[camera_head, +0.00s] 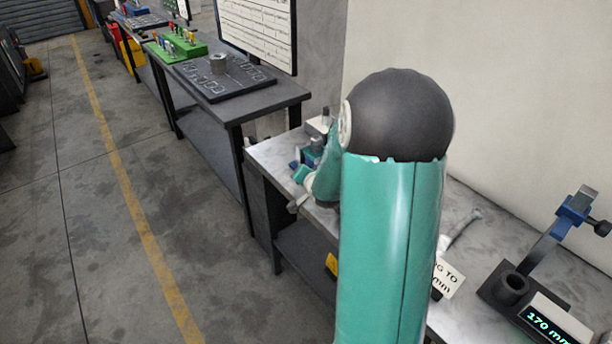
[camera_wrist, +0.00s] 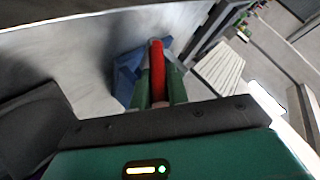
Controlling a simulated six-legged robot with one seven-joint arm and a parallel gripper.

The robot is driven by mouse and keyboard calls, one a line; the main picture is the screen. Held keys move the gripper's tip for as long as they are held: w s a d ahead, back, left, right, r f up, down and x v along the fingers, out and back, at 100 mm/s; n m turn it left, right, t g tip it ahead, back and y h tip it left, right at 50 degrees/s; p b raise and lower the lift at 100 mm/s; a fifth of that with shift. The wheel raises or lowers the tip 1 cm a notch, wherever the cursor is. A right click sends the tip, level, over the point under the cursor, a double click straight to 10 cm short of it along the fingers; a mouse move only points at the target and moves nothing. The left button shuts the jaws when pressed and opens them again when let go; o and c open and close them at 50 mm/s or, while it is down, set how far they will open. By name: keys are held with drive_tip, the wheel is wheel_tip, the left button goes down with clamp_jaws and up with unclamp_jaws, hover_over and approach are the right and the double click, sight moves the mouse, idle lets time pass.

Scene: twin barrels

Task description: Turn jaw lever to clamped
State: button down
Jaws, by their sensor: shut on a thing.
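A red lever (camera_wrist: 157,58) stands upright in the wrist view, between the two green fingers of my gripper (camera_wrist: 159,88). The fingers are shut on it. A blue fixture (camera_wrist: 127,72) shows behind and beside the lever, partly covered by my fingers. In the head view, my own green arm hides most of this spot. Only part of a blue and grey device shows at the far end of the near bench (camera_head: 266,152), left of my arm. I cannot tell the lever's position marks from here.
On the near bench at right stand a blue-clamped gauge stand (camera_head: 556,232) and a display reading 170 mm (camera_head: 556,318). A sign (camera_head: 447,279) is partly behind my arm. A second bench (camera_head: 290,92) with a dark plate stands beyond. The floor at left is clear.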

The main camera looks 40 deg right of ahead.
drive_tip(key=shift+s+f+t, duration=0.1)
drive_tip(key=shift+s+t, duration=0.05)
drive_tip(key=shift+t, duration=0.35)
drive_tip(key=c, duration=1.4)
unclamp_jaws()
drive_tip(key=shift+o, duration=0.2)
